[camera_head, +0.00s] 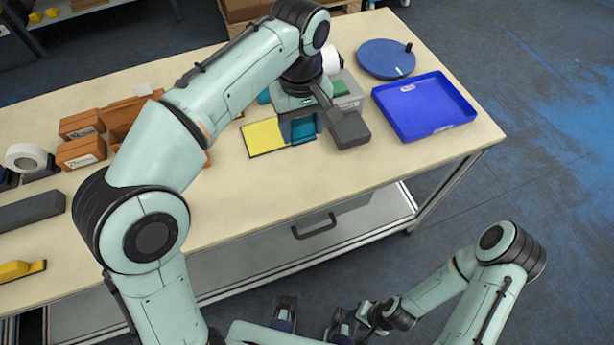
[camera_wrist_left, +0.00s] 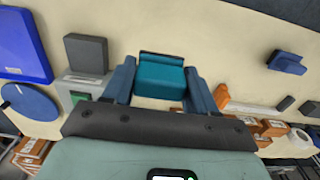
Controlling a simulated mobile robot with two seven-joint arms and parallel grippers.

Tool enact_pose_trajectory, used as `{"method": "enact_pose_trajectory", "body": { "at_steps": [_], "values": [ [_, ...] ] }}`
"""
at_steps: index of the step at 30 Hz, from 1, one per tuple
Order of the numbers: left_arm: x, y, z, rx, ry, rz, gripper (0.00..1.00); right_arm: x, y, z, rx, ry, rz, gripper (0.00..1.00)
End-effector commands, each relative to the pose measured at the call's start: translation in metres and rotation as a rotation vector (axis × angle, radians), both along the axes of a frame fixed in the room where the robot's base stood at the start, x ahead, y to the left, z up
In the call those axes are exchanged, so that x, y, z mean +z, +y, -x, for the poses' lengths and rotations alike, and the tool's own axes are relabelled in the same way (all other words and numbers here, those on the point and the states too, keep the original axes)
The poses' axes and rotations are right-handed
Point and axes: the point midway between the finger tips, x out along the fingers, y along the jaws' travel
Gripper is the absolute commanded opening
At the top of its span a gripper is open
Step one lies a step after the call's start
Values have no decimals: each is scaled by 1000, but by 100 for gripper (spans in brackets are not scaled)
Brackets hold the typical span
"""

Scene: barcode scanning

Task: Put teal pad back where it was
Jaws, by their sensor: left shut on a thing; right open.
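The teal pad (camera_head: 303,130) is at the right part of the table in the head view, just right of a flat yellow piece (camera_head: 264,136). My left gripper (camera_head: 299,125) reaches down over it and is shut on it. In the left wrist view the pad (camera_wrist_left: 160,75) sits between the two blue fingers of my left gripper (camera_wrist_left: 161,88). I cannot tell whether the pad touches the table. My right gripper (camera_head: 314,314) is open and empty at the bottom of the head view, away from the table.
A blue tray (camera_head: 425,106) and a round blue disc (camera_head: 386,58) lie right of the pad. Orange boxes (camera_head: 82,151) and a tape roll (camera_head: 26,157) stand left.

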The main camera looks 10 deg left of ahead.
Motion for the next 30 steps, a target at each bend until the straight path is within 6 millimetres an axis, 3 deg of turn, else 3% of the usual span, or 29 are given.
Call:
{"method": "enact_pose_trajectory", "body": {
  "at_steps": [1, 3, 12, 20, 25, 30],
  "values": [
    [-20, 1, 1, 1, 6, -2, 23, -8, 0, 3, 0, 3, 0, 43],
    [-39, 1, 1, 0, 6, -2, 23, -14, 0, 5, 0, 6, 0, 43],
    [-110, 0, 1, 0, 4, 0, 23, -30, 0, 9, 0, 11, 1, 43],
    [-135, 0, 0, 0, 3, -1, 23, -33, 0, 9, -1, 9, 0, 43],
    [-161, 0, 0, 0, 4, -1, 23, -38, 0, 8, -3, 5, 1, 43],
    [-169, 0, 0, 0, 2, 1, 23, -38, 0, 8, -2, 2, 2, 43]
  ]
}}
